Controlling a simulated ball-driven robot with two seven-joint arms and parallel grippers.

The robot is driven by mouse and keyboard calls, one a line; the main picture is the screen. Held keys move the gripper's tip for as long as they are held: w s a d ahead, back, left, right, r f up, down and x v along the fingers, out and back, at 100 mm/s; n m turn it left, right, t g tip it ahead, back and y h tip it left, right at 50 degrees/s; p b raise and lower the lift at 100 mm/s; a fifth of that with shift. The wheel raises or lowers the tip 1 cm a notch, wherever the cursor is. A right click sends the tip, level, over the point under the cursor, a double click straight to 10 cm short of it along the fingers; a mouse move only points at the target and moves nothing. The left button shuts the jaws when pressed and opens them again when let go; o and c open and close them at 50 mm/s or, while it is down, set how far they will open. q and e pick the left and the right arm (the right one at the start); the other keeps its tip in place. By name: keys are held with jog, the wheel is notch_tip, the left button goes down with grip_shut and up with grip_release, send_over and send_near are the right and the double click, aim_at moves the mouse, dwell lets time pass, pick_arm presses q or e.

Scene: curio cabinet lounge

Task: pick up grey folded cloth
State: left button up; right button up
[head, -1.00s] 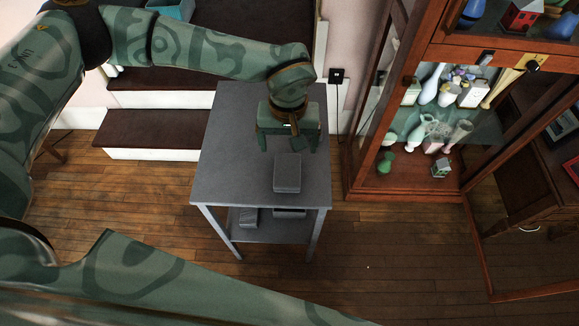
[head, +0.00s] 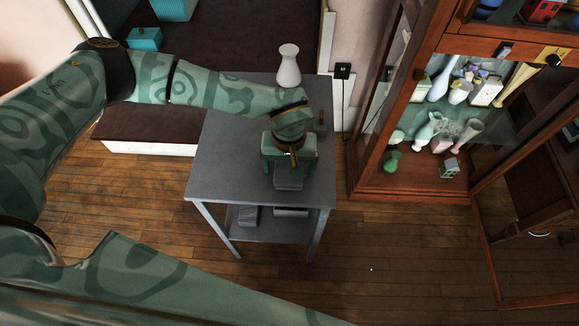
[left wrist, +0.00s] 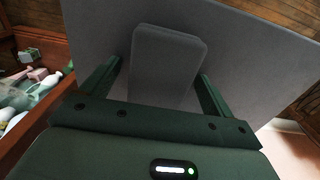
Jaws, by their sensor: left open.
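The grey folded cloth (head: 289,183) lies on top of the small grey table (head: 225,170), partly hidden under my left gripper (head: 289,168) in the head view. In the left wrist view the cloth (left wrist: 166,62) is a flat rounded block between the two fingers of my left gripper (left wrist: 159,72). The fingers are open, one on each side, with a gap to the cloth on both sides. How far the fingertips are above the table top is hard to tell. My right gripper is not in view.
A white vase (head: 288,66) and a small dark object (head: 321,121) stand on the table behind my gripper. Grey items (head: 248,215) lie on its lower shelf. A wooden cabinet (head: 420,188) with glassware and figurines is close on the right. Wooden floor in front is clear.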

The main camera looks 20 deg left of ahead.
aim_at(290, 164)
pick_arm(q)
jog(key=c, duration=1.1)
jog(key=shift+r, duration=0.1)
